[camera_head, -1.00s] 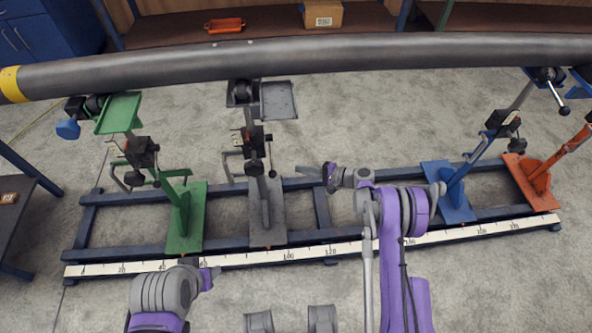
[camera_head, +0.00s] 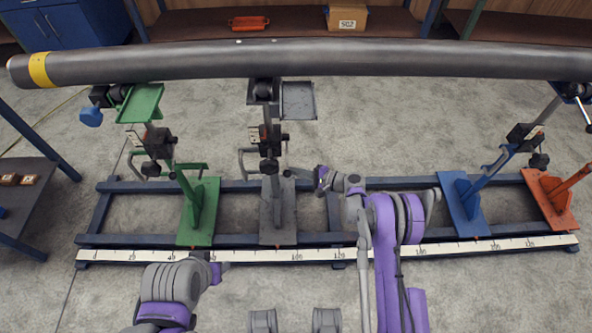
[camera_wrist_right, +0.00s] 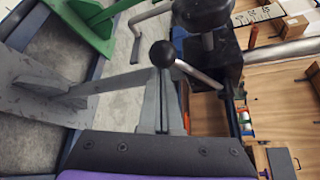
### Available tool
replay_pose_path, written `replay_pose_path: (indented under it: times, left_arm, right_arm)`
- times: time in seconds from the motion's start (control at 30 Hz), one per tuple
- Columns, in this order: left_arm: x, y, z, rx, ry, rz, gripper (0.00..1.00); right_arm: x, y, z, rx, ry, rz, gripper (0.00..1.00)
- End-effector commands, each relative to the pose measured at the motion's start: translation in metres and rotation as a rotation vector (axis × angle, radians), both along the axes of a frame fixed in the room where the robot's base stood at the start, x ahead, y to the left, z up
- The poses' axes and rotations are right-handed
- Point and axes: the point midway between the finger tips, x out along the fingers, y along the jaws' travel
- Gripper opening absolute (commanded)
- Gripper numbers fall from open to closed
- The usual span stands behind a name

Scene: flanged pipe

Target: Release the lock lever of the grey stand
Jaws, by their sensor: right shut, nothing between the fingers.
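The grey stand (camera_head: 277,205) stands on the blue rail frame, between the green stand and the blue stand. Its lock lever shows in the right wrist view as a metal rod (camera_wrist_right: 197,76) with a black ball knob (camera_wrist_right: 162,53). My right gripper (camera_head: 290,173) reaches in from the right beside the grey post. In the right wrist view its fingers (camera_wrist_right: 162,80) are shut and empty, with their tips at the knob; I cannot tell whether they touch it. My left arm's end (camera_head: 218,269) is low at the left; its fingers are not clear.
The green stand (camera_head: 199,210) is close on the left, the blue stand (camera_head: 463,205) and orange stand (camera_head: 551,195) are to the right. A long dark pipe (camera_head: 300,60) crosses above the stands. A white scale (camera_head: 330,253) runs along the front rail.

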Motion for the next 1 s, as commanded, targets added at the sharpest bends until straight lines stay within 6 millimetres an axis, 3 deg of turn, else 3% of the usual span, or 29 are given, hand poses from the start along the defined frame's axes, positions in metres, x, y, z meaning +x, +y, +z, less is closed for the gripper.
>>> replay_pose_path:
  times: [1.0]
  left_arm:
    - [0.000,0.000,-0.004,0.000,0.002,0.000,0.50]
  right_arm:
    - [-0.013,0.000,0.021,0.001,0.196,0.002,0.00]
